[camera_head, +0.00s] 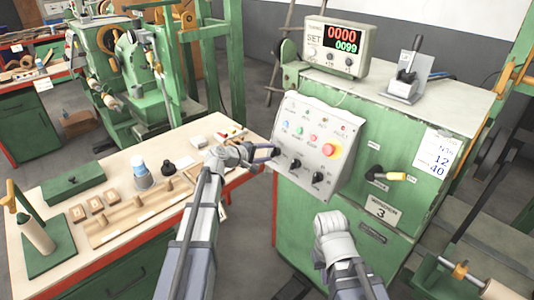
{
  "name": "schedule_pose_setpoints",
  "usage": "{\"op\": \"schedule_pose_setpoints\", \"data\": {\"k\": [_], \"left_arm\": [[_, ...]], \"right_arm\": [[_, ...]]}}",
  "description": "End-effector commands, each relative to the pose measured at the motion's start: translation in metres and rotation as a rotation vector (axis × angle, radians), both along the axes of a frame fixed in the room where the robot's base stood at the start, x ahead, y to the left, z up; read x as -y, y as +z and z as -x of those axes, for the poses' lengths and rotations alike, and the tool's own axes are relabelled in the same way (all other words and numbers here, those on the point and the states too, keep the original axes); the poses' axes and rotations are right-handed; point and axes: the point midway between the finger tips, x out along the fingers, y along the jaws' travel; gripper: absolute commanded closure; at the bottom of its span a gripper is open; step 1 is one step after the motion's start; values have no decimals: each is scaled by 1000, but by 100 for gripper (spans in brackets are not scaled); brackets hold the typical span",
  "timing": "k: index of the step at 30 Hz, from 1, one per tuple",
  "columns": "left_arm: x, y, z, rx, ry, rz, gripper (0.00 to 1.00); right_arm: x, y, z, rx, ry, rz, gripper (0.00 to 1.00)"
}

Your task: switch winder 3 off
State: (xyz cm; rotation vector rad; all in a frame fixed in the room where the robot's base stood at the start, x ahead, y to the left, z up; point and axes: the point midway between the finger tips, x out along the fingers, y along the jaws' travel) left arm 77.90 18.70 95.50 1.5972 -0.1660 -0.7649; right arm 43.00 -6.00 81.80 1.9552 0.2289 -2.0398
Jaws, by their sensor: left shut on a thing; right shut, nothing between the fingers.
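Winder 3's green cabinet (315,225) bears a plate (381,211) marked 3. My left gripper (268,153) is at the panel's lower left edge, shut on what looks like the leftmost black knob. My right gripper (333,222) is low before the cabinet, shut and empty, fingers mostly hidden by the wrist.
A counter box (339,45) on top of the cabinet shows 0000 and 0099. A lever device (407,77) stands to its right. Other green winding machines (125,65) stand behind. Grey floor lies between.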

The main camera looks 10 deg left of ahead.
Motion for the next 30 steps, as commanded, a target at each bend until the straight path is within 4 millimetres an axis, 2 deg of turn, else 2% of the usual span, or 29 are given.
{"op": "schedule_pose_setpoints", "data": {"k": [8, 9, 16, 25, 30], "left_arm": [[0, 0, 0, -2, 1, 2, 100], [0, 0, 0, -2, 1, 2, 44], [0, 0, 0, -1, 0, 1, 18], [-2, 2, 3, 0, 1, 0, 18], [-14, 13, 23, -1, 3, 1, 18]], "right_arm": [[0, 0, 0, 0, 0, 0, 100], [0, 0, 0, 0, 0, 0, 100], [0, 0, 0, 0, 0, 0, 100], [0, 2, 0, 0, 0, 0, 100], [0, 13, 0, 0, 0, 0, 100]]}}
